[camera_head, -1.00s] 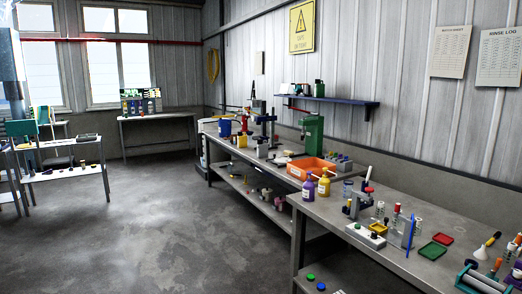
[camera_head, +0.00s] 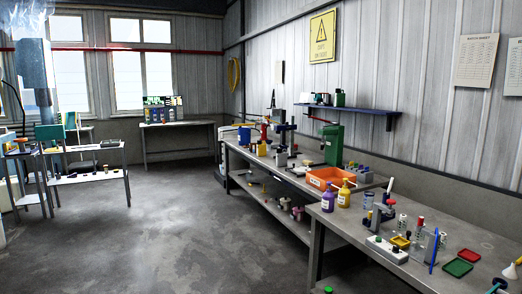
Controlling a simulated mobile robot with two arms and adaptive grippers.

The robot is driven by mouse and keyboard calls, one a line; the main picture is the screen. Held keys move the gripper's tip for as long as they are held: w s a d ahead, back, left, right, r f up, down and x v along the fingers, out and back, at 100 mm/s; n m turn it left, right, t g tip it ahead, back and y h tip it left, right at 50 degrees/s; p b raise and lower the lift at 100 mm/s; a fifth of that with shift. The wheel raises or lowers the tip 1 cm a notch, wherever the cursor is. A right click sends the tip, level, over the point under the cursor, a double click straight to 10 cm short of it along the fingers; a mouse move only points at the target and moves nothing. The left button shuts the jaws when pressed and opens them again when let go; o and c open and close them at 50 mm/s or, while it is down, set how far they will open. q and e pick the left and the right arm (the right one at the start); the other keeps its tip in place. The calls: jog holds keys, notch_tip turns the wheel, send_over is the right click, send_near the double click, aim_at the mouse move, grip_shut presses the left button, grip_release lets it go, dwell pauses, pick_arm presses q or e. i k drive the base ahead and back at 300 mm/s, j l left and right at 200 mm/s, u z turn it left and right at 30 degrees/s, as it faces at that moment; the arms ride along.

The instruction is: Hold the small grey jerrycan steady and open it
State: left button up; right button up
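I cannot pick out a small grey jerrycan with certainty. Several small containers stand on the blue wall shelf (camera_head: 362,109), among them a green one (camera_head: 340,98) and a pale one beside it, too small to make out. Neither of my grippers is in view.
A back table (camera_head: 178,124) and a left table (camera_head: 88,149) hold small items. The floor between is clear.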

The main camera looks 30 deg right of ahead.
aim_at(282, 159)
jog(key=i+l+z, duration=0.35)
jog(key=i, duration=0.85)
jog(key=i+l+z, duration=0.1)
jog(key=i+z, duration=0.25)
jog(key=i, duration=1.95)
jog(key=i+j+z, duration=0.1)
jog(key=i, duration=1)
